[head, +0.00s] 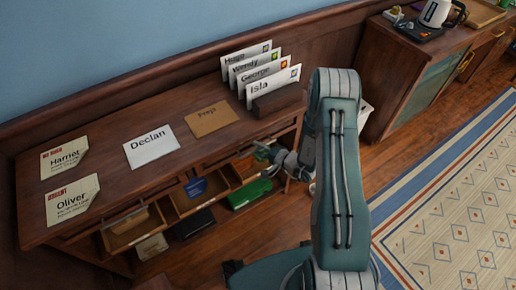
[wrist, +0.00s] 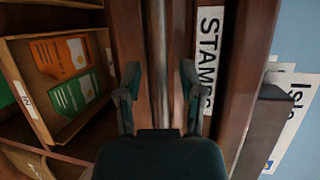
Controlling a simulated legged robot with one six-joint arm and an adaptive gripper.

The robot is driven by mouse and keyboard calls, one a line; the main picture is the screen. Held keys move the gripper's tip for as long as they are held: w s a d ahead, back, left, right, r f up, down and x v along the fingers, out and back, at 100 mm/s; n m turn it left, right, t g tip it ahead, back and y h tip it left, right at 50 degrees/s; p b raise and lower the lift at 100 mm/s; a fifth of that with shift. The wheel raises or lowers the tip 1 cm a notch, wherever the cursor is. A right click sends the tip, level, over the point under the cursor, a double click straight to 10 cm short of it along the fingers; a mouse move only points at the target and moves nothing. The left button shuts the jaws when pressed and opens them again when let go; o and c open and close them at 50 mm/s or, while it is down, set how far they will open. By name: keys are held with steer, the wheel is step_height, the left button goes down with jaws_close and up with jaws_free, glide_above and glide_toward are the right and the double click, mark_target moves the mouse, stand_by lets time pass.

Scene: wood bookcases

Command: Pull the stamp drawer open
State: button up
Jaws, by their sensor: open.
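The stamp drawer's white label (wrist: 209,60), reading "STAMPS" with its end partly hidden, shows on a wood face right of my gripper in the wrist view. A pale metal bar (wrist: 155,45), which looks like a handle, runs lengthwise between the fingers. My gripper (wrist: 160,82) is open, its two fingers on either side of the bar; I cannot tell whether they touch it. In the head view my gripper (head: 266,152) is at the desk front, near its right end, below the letter rack.
An open compartment (wrist: 20,55) with orange and green packets lies left in the wrist view. Open drawers (head: 152,232) stick out along the desk (head: 95,155) front. Letters stand in a dark rack (head: 278,101). A cabinet (head: 385,75) stands right; the rug (head: 460,205) is clear.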

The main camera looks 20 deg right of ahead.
jaws_close()
steer(key=shift+s, duration=0.15)
